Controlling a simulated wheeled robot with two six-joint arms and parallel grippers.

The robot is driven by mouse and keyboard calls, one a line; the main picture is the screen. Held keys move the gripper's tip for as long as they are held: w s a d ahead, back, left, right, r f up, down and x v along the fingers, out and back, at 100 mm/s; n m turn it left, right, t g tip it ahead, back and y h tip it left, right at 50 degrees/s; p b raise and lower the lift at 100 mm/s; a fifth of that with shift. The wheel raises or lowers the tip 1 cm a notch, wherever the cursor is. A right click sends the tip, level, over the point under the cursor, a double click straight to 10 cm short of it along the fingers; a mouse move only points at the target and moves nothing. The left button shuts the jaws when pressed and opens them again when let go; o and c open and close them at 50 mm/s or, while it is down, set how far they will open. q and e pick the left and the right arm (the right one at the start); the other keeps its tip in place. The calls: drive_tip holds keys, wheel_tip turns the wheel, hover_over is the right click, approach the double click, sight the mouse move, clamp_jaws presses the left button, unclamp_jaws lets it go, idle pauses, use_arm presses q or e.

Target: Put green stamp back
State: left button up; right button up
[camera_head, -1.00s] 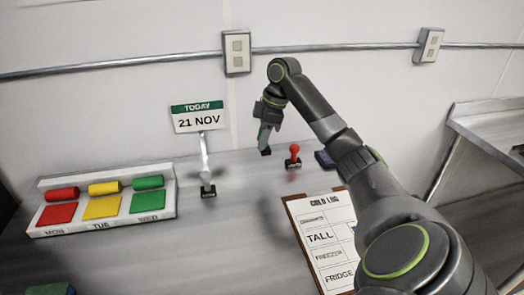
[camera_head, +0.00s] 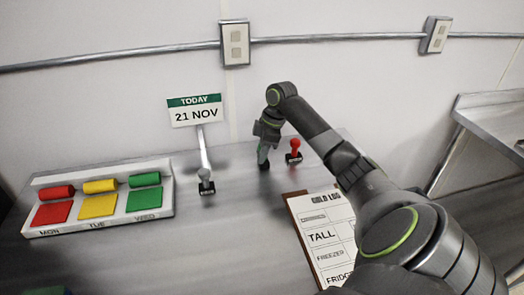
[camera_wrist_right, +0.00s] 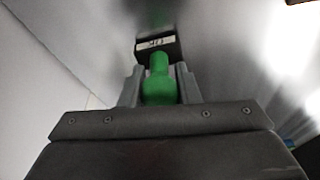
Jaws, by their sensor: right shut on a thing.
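The green stamp (camera_wrist_right: 160,85) has a green handle and a dark base with a pale label. My right gripper (camera_head: 263,154) is shut on its handle, between the fingers in the right wrist view. In the head view the stamp's dark base (camera_head: 263,166) shows just under the fingertips, at or very near the counter; I cannot tell if it touches. A red stamp (camera_head: 294,148) stands upright just right of the gripper. A grey-knobbed stamp (camera_head: 205,178) stands to the left, by the sign's post. My left gripper is not in view.
A "TODAY 21 NOV" sign (camera_head: 195,111) stands behind the grey-knobbed stamp. A tray (camera_head: 165,208) with red, yellow and green rollers and pads lies left. A clipboard (camera_head: 291,222) lies in front of the red stamp. The counter between tray and clipboard is clear.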

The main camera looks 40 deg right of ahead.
drive_tip(key=shift+f, duration=0.2)
drive_tip(key=o, duration=0.8)
drive_tip(key=shift+r, duration=0.1)
drive_tip(key=b+v, duration=0.1)
drive_tip(key=v, duration=1.1)
drive_tip(key=shift+d, duration=0.1)
